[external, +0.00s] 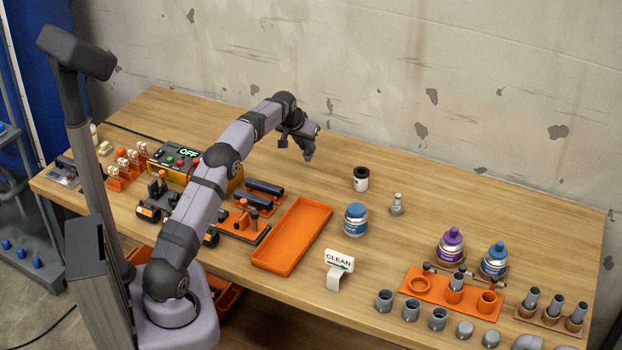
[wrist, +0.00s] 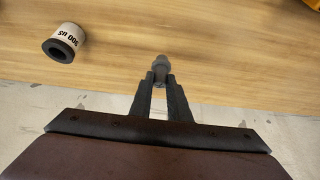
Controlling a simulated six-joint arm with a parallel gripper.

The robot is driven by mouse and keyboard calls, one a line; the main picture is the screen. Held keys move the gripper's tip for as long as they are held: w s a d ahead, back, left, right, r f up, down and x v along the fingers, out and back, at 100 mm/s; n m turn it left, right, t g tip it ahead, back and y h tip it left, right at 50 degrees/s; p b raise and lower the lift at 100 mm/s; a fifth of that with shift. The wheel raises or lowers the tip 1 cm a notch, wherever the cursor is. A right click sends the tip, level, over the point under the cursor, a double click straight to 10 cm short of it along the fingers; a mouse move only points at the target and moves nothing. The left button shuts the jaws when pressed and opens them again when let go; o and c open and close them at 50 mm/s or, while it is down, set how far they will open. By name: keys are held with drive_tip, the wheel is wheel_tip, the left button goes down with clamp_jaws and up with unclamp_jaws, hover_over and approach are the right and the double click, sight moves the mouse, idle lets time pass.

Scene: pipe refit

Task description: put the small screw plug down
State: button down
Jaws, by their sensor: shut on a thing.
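In the wrist view my gripper (wrist: 160,88) is shut on the small screw plug (wrist: 161,65), a small grey piece held at the fingertips. In the external view my gripper (external: 308,153) hangs over the back part of the wooden table, left of a black-and-white roll. The plug is too small to make out there. I cannot tell exactly how high the plug is above the table.
The black-and-white roll (external: 361,179) stands near, and shows at upper left in the wrist view (wrist: 64,45). An orange tray (external: 292,236), a blue-lidded jar (external: 355,219) and a small grey fitting (external: 397,205) stand further forward. Table behind the tray is clear.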

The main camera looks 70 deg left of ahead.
sight(306, 155)
drive_tip(key=shift+f, duration=2.1)
drive_tip(key=shift+f, duration=0.15)
drive_tip(key=c, duration=1.7)
unclamp_jaws()
drive_tip(key=shift+o, duration=0.2)
drive_tip(key=shift+s+d+r, duration=0.1)
drive_tip(key=shift+s+r, duration=0.05)
drive_tip(key=shift+r, duration=0.4)
drive_tip(key=b+v, duration=0.1)
drive_tip(key=v, duration=1)
drive_tip(key=shift+b, duration=0.35)
drive_tip(key=shift+s, duration=0.1)
